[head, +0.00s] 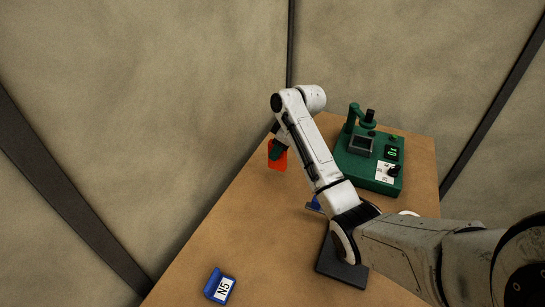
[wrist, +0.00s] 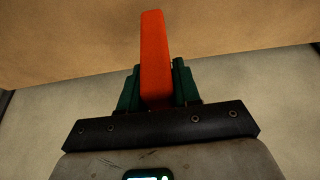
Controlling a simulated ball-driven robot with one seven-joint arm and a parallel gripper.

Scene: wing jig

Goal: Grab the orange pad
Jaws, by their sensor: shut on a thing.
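The orange pad (head: 278,160) is a flat orange-red piece near the left edge of the table in the head view. In the wrist view the pad (wrist: 155,45) stands out lengthwise from between two dark green fingers. My gripper (head: 276,151) is shut on it, and the wrist view shows the fingers (wrist: 158,85) pressed against both its sides. I cannot tell whether the pad touches the table.
A brown table (head: 240,225) carries a green machine (head: 370,158) at the back right. A dark plate (head: 340,268) and a small blue item (head: 313,205) lie partly behind my arm.

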